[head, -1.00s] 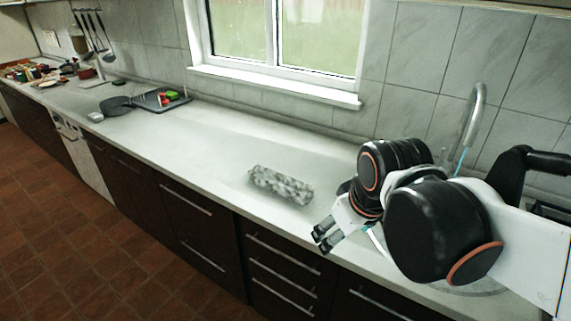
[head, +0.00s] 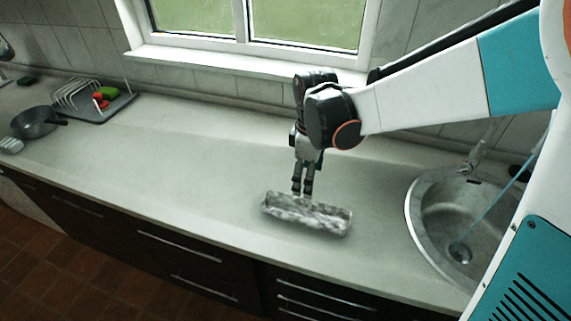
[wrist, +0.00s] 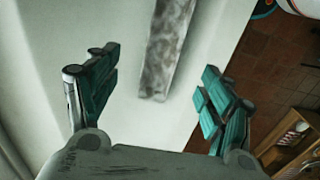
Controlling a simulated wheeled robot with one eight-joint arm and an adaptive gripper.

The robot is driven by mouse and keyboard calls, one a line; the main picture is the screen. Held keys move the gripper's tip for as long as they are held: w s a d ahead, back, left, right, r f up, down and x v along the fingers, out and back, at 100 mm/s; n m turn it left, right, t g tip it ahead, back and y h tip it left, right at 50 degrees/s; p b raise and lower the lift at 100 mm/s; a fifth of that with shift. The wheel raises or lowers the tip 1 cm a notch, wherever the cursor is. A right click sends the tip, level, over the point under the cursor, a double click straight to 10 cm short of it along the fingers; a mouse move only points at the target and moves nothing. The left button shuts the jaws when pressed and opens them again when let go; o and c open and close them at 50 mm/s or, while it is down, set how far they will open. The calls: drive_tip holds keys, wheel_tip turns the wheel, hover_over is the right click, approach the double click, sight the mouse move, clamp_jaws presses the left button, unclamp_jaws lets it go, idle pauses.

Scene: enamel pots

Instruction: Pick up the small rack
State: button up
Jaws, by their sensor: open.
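The small rack is a long, low, mottled grey piece (head: 307,215) lying on the counter in the head view. In the wrist view the rack (wrist: 167,45) runs up from between my fingers and is cut off by the top edge. My gripper (head: 302,187) points down just behind the rack's back edge in the head view. In the wrist view my gripper (wrist: 155,95) is open, its teal-padded fingers wide apart with nothing between the pads. The rack's near end lies ahead of the gap; whether a fingertip touches it I cannot tell.
The pale counter (head: 190,160) is clear around the rack. A round metal sink (head: 425,240) is at the right. A dark pan (head: 35,122) and a tray with a wire rack (head: 95,105) and red and green items stand at the left. The window wall bounds the back.

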drive_tip(key=b, duration=0.2)
hover_over(306, 208)
drive_tip(key=s, duration=0.2)
wheel_tip(306, 208, down, 6)
drive_tip(key=f, duration=0.1)
drive_tip(key=shift+s+a+f+b, duration=0.15)
drive_tip(key=shift+f+b, duration=0.6)
drive_tip(key=shift+f, duration=0.75)
drive_tip(key=shift+s+a+f+b, duration=0.15)
drive_tip(key=shift+f+b, duration=0.55)
drive_tip(key=shift+f, duration=0.8)
drive_tip(key=shift+s+d, duration=0.1)
drive_tip(key=shift+r, duration=0.1)
drive_tip(key=shift+c, duration=0.3)
drive_tip(key=c, duration=1.2)
